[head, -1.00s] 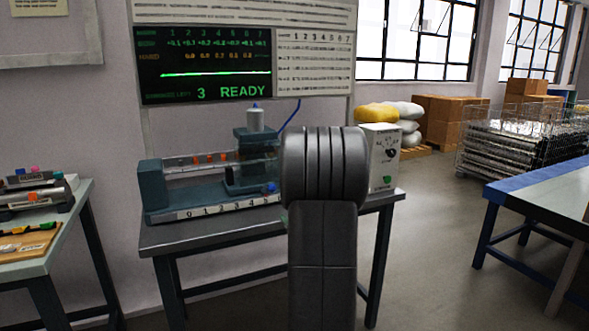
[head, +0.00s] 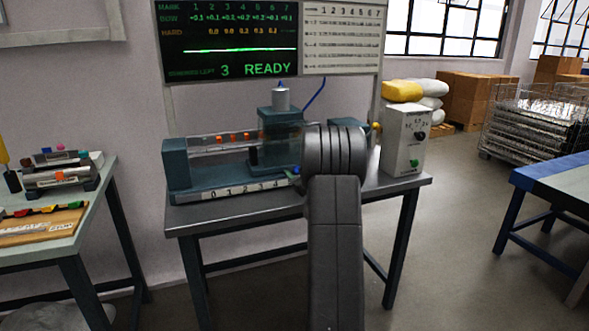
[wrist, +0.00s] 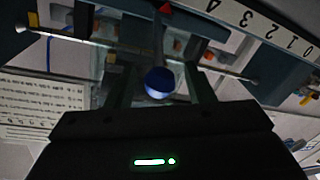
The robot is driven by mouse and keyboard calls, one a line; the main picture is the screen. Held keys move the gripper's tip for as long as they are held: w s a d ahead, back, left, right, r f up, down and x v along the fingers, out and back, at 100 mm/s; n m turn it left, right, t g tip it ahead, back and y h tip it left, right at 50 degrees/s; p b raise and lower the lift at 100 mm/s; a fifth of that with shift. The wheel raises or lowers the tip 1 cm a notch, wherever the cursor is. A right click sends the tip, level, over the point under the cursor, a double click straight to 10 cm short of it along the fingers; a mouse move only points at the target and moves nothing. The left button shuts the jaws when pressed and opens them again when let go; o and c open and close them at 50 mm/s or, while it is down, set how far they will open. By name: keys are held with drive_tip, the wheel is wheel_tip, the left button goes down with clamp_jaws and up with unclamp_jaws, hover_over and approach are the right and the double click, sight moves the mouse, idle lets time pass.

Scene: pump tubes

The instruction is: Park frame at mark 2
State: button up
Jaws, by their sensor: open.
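The numbered mark strip (head: 240,188) runs along the front of the base. In the wrist view, a red pointer (wrist: 166,8) is beyond the 4 on the strip (wrist: 270,28), on the side away from 3; its exact mark is unclear. A round blue knob (wrist: 158,82) shows between the fingers of my gripper (wrist: 160,75), which is open. I cannot tell whether the fingers touch it. In the head view my arm hides the gripper and the strip's right end.
A white control box (head: 403,140) stands on the metal bench (head: 210,220) to the right. The screen (head: 228,45) above reads 3 and READY. A side table (head: 75,245) with tools is at left, a blue-edged table (head: 550,175) at right. Open floor lies between.

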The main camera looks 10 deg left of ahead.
drive_tip(key=shift+x, duration=0.95)
clamp_jaws()
drive_tip(key=s+a+b, duration=0.8)
drive_tip(key=s+a, duration=0.1)
drive_tip(key=a, duration=0.5)
drive_tip(key=shift+s+b, duration=0.2)
drive_tip(key=shift+b, duration=0.15)
